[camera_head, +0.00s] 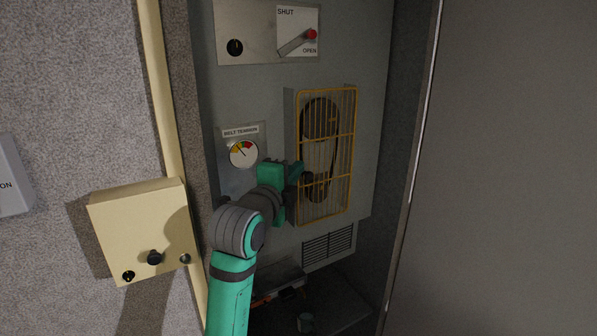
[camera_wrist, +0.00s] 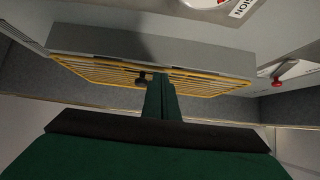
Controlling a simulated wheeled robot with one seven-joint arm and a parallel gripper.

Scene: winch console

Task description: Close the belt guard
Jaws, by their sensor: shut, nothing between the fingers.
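The belt guard (camera_head: 327,137) is a yellow wire grille on the front of a shallow grey box on the cabinet panel. Dark pulleys and a belt show through its bars. In the wrist view the guard (camera_wrist: 210,80) is seen nearly edge-on along the box front; I cannot tell whether it is fully flush. A small black knob (camera_wrist: 144,76) is at the guard, close beside my fingertips. My gripper (camera_head: 298,170) is shut and empty at the guard's left side, and its fingers also show in the wrist view (camera_wrist: 160,92). Contact is unclear.
A belt tension gauge (camera_head: 243,154) is left of the guard. Above is a SHUT/OPEN lever with a red knob (camera_head: 311,34). A cream control box (camera_head: 140,220) stands out at the left. A vent (camera_head: 328,243) lies below, and a large grey panel (camera_head: 510,170) fills the right.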

